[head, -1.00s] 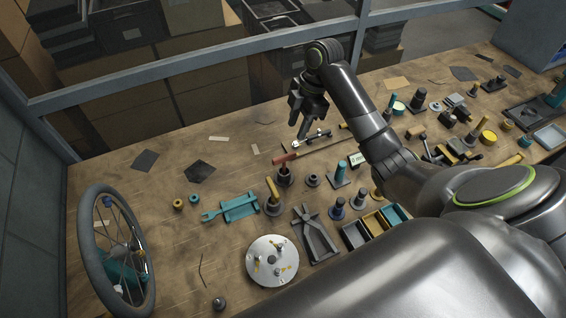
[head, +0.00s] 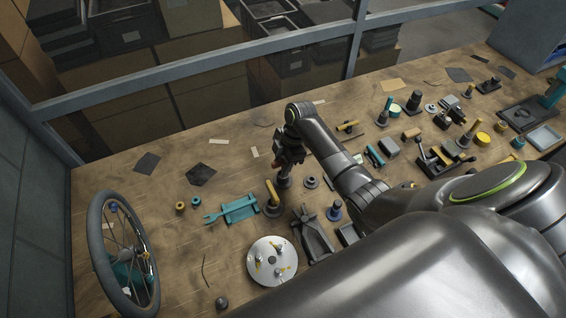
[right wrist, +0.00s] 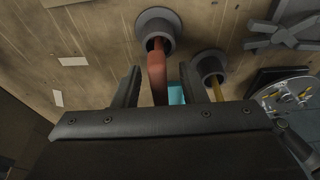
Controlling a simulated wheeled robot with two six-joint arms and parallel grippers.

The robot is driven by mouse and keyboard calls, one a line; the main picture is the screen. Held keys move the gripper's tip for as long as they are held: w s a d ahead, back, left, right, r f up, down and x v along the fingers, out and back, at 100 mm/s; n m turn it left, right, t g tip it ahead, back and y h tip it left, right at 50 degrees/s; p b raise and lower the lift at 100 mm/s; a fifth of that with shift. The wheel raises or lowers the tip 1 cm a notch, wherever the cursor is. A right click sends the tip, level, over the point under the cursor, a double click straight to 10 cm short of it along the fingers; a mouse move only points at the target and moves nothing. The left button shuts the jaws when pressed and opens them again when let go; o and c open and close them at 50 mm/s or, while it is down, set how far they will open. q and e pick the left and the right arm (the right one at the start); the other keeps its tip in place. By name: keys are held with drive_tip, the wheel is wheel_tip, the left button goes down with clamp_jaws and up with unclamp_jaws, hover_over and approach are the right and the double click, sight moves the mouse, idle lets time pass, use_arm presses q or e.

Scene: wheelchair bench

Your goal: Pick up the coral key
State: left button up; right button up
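The coral key (right wrist: 157,72) stands in a dark round holder (right wrist: 158,25). In the right wrist view, its coral handle lies between the two fingers of my right gripper (right wrist: 160,84), with a visible gap on each side. The fingers are apart. In the head view my right gripper (head: 287,158) is at the key's holder (head: 284,181) and hides most of the key. My left gripper is not in view.
A yellow-handled tool stands in a neighbouring holder (head: 273,209), close to the coral key. A teal wrench on a teal tray (head: 240,208), a silver disc (head: 271,262) and a spoked wheel (head: 97,250) are nearby.

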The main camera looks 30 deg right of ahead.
drive_tip(key=shift+a+f, duration=0.15)
drive_tip(key=shift+f, duration=0.45)
clamp_jaws()
drive_tip(key=shift+r, duration=0.1)
wheel_tip(320, 180, up, 9)
drive_tip(key=shift+r+b, duration=0.1)
drive_tip(key=shift+b, duration=0.8)
drive_tip(key=shift+r, duration=0.4)
